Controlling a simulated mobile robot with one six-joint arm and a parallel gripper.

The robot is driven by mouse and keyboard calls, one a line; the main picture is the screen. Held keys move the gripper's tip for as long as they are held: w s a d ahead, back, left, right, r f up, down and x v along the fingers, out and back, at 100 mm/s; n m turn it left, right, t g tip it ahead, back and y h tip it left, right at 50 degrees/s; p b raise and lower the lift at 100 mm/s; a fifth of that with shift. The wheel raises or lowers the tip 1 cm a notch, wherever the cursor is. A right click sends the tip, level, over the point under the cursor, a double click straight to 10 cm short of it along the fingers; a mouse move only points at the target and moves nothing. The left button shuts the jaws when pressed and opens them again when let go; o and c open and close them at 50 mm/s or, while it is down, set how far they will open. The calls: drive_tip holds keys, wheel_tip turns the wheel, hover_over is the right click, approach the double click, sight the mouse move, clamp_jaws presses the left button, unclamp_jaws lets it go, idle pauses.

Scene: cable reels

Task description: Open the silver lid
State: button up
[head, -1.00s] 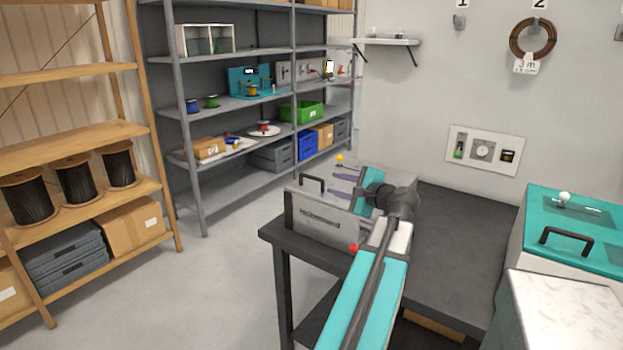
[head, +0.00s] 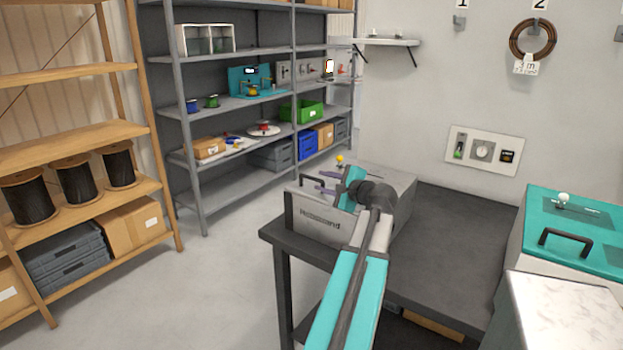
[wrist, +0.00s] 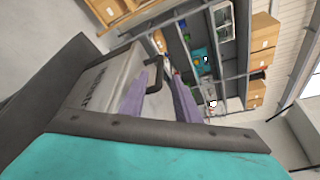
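The silver box (head: 312,220) with dark lettering on its front stands on a dark table. Its silver lid (head: 398,181) looks closed, and a black handle (head: 309,180) rises at its left end. My gripper (head: 318,180) is over the lid with its purple fingers pointing toward the handle. In the wrist view the fingers of my gripper (wrist: 157,76) are spread apart, with the dark handle (wrist: 156,67) between or just beyond their tips. I cannot tell whether they touch it. My arm hides part of the lid.
The dark tabletop (head: 455,235) is clear to the right of the box. A teal-lidded box (head: 580,226) with a black handle stands at the far right. A yellow ball (head: 339,159) shows behind the silver box. Grey shelving (head: 240,187) stands behind, with free floor before it.

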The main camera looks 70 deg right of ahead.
sight(315, 179)
drive_tip(key=x, duration=0.7)
drive_tip(key=shift+w+p, duration=0.1)
drive_tip(key=shift+p, duration=0.25)
clamp_jaws()
